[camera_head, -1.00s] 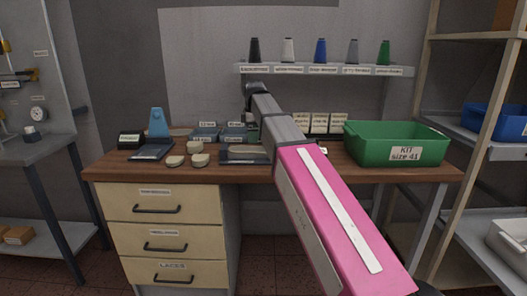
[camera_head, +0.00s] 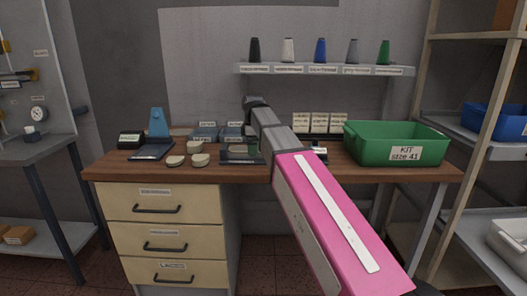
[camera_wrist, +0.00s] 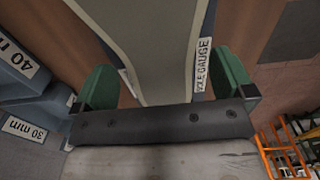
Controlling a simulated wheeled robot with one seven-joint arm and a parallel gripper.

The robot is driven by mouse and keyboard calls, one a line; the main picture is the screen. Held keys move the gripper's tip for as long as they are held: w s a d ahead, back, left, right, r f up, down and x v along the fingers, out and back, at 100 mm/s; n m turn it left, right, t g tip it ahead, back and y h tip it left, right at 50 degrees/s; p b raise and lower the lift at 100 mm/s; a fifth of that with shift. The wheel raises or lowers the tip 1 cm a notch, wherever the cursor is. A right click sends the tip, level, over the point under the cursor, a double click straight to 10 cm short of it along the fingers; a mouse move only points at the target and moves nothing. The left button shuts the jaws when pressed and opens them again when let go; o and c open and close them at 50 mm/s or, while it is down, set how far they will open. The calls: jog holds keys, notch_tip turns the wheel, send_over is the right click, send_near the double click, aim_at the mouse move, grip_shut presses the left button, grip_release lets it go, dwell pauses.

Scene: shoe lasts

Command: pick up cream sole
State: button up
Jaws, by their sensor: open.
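My gripper (camera_wrist: 165,88) has two green fingers, spread apart with a gap between them. In the wrist view a flat grey-beige, sole-like piece (camera_wrist: 150,45) lies beyond and between the fingers, narrowing toward the gripper. I cannot tell whether it is the cream sole. A label reading "SOLE GAUGE" (camera_wrist: 203,62) runs along its right side. In the head view my gripper (camera_head: 253,148) is low over a dark plate (camera_head: 232,160) at the bench's middle, partly hidden by my arm. Small cream pieces (camera_head: 200,160) lie to its left.
Blue-grey blocks with mm labels (camera_wrist: 20,80) stand close left of my gripper. A green bin marked KIT size 41 (camera_head: 395,150) stands on the bench's right. A blue stand (camera_head: 158,122) is at left. Several coloured cones (camera_head: 320,50) stand on the wall shelf above.

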jog(key=shift+f, duration=0.15)
jog(key=shift+c, duration=0.3)
jog(key=c, duration=1)
